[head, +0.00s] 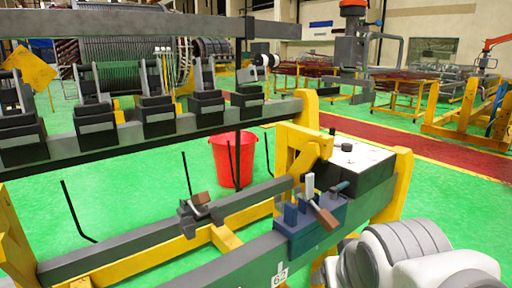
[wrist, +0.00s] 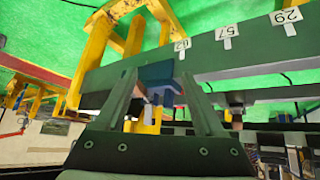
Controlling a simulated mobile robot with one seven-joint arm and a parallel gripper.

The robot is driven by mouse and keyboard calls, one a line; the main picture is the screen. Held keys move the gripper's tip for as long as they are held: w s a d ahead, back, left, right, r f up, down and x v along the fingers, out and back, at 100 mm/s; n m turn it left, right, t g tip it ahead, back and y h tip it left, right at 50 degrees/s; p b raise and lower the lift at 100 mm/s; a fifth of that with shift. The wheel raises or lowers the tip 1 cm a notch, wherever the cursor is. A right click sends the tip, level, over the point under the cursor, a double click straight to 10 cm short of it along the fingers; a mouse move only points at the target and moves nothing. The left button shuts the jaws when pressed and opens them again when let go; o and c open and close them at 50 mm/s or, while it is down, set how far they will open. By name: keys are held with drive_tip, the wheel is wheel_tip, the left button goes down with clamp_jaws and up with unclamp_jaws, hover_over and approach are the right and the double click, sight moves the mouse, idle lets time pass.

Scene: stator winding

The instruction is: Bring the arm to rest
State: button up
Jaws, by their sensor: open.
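My gripper (wrist: 158,82) shows in the wrist view with its two dark fingers spread apart and nothing held between them. Beyond the fingertips is a blue tool block (wrist: 156,71) on a grey beam (wrist: 215,55), and the gap between them is hard to judge. In the head view, part of my white and grey arm (head: 415,255) fills the lower right corner. The gripper itself does not show there. The wrist picture appears upside down.
The blue block (head: 310,222) holds tools with brown and blue handles. A yellow frame (head: 397,185) carries a black box with a white top (head: 345,155). A red bucket (head: 233,160) stands on the green floor behind the beams. Black clamps line the rear beam (head: 150,130).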

drive_tip(key=s+g, duration=0.2)
drive_tip(key=s, duration=0.3)
wheel_tip(320, 180, up, 19)
drive_tip(key=p, duration=1.9)
drive_tip(key=shift+s+d, duration=0.2)
drive_tip(key=shift+d, duration=0.15)
